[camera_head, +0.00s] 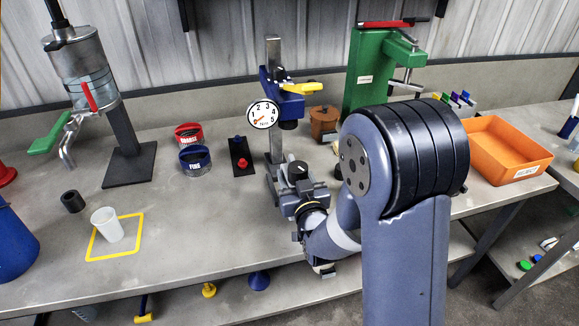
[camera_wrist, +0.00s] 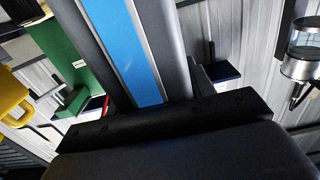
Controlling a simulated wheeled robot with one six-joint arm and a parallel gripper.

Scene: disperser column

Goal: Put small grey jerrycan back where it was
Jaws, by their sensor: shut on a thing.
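My gripper (camera_head: 292,184) is in front of the foot of the dispenser column (camera_head: 275,150), beyond my bent forearm in the head view. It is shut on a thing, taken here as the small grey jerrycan. The can's outline cannot be made out from my wrist parts in the head view, and I cannot tell whether it touches the table. In the wrist view, dark gripper parts fill the bottom, and a grey shape with a bright blue stripe (camera_wrist: 133,50) runs upward close to the lens. The fingertips are not clear.
The column carries a round dial (camera_head: 263,114) and a yellow lever (camera_head: 300,88). Red and blue tins (camera_head: 194,160) and a black plate with a red knob (camera_head: 241,160) stand left. An orange tray (camera_head: 500,150) sits right.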

